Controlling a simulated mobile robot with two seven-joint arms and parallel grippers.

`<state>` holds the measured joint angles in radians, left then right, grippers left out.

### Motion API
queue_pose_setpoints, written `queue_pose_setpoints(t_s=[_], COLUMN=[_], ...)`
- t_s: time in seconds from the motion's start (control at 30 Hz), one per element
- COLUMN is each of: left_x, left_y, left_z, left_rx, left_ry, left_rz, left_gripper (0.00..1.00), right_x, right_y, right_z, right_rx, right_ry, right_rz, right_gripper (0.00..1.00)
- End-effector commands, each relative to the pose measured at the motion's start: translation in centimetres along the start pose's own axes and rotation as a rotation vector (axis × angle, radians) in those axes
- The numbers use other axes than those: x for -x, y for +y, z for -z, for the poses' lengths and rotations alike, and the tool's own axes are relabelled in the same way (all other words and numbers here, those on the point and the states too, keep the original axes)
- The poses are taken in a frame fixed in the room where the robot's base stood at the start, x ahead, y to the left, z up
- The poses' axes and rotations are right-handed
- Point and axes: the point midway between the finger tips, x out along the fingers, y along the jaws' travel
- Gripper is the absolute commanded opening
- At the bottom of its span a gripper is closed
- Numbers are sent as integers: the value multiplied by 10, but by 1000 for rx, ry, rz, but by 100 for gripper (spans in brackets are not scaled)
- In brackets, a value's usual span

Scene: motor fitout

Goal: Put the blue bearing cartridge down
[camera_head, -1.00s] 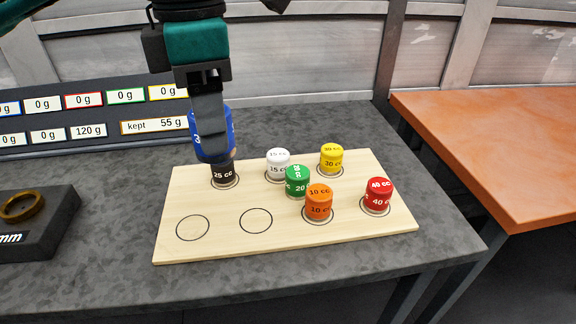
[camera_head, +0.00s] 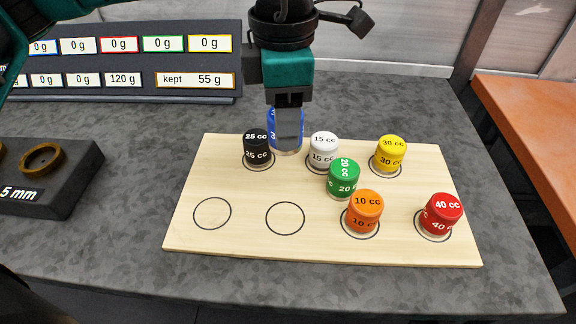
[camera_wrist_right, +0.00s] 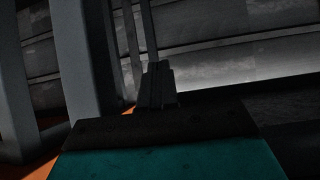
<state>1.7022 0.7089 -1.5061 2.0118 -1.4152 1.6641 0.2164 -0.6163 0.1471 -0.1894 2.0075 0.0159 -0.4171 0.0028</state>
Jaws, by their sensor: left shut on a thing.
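The blue bearing cartridge (camera_head: 272,126) is upright in my left gripper (camera_head: 288,135), which is shut on it. The gripper comes down from above and its fingers cover much of the cartridge. It appears at the back edge of the pale wooden board (camera_head: 247,246), between the black 25 cc cartridge (camera_head: 256,147) and the white 15 cc cartridge (camera_head: 324,146). I cannot tell whether its base touches the board. Two empty printed rings, front left (camera_head: 212,213) and front middle (camera_head: 285,218), show on the board. My right gripper (camera_wrist_right: 157,85) looks shut and empty in the dark right wrist view.
Green (camera_head: 343,178), orange (camera_head: 363,210), yellow (camera_head: 390,153) and red (camera_head: 442,213) cartridges stand on the board. A dark block with brass rings (camera_head: 50,185) is at left. A display panel (camera_head: 120,58) stands behind. An orange table (camera_head: 530,130) is at right.

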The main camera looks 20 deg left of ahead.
Motion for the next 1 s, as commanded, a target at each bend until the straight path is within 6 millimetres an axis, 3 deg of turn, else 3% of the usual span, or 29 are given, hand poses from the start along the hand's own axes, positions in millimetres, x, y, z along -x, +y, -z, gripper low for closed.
queue_pose_setpoints(t_s=[0.03,0.2,0.47,0.7,1.0], left_x=[-14,-44,-63,-96,-98], left_y=[0,0,0,0,1], left_z=[1,0,0,0,0], left_rx=[0,0,1,1,1], left_ry=[2,0,-1,-2,-3], left_rz=[2,1,0,0,-2], left_gripper=[2,2,2,2,2], right_x=[-1,-3,-4,-6,-7], right_y=[-1,-2,-3,-4,-4], right_z=[1,4,8,7,6], right_rx=[-1,-3,-2,-3,0], right_ry=[5,13,22,22,22], right_rz=[1,4,6,10,12], right_gripper=[0,0,0,0,0])
